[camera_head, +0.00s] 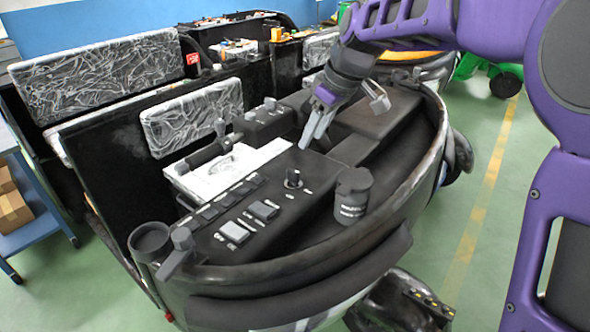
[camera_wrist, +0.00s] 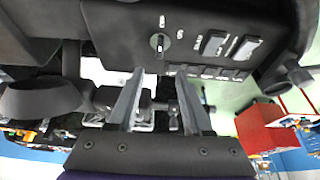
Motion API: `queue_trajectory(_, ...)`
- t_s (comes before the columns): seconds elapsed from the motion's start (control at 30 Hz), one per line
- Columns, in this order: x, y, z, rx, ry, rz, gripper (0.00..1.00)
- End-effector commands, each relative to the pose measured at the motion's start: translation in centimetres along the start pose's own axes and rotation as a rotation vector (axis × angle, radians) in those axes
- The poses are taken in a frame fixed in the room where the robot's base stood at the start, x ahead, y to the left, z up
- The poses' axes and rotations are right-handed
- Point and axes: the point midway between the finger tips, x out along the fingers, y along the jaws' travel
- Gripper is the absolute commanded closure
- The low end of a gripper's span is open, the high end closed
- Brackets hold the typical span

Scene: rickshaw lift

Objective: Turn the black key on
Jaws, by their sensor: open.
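The black key (camera_head: 293,178) stands upright in its switch on the dark dashboard panel, with small white marks beside it. It also shows in the wrist view (camera_wrist: 159,41), at the top centre, with its narrow edge seen from above. My gripper (camera_head: 310,142) is open and empty, fingers pointing down, above and behind the key in the head view. In the wrist view the two spread fingers of my gripper (camera_wrist: 159,76) lie below the key, and do not touch it.
Rocker switches (camera_head: 264,211) sit left of the key on the panel. A dark cylindrical cup (camera_head: 352,194) stands to the right. A lever (camera_head: 178,250) rises at the panel's near left. White paper (camera_head: 228,171) lies behind. Plastic-wrapped seats (camera_head: 191,117) stand further back.

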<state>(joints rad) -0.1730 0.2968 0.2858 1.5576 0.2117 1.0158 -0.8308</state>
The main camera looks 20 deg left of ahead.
Motion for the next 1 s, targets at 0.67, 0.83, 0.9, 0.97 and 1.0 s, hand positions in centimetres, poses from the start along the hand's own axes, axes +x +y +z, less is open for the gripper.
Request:
queue_trajectory(0.67,12.4,0.0,0.0,0.002,0.000,0.000,0.50)
queue_trajectory(0.83,13.0,0.0,0.0,0.002,0.001,0.001,0.50)
queue_trajectory(0.9,13.0,0.0,0.0,0.002,0.001,0.002,0.50)
queue_trajectory(0.97,13.0,0.0,0.0,0.002,0.001,0.001,0.50)
queue_trajectory(1.0,13.0,0.0,0.0,0.002,0.001,0.001,0.50)
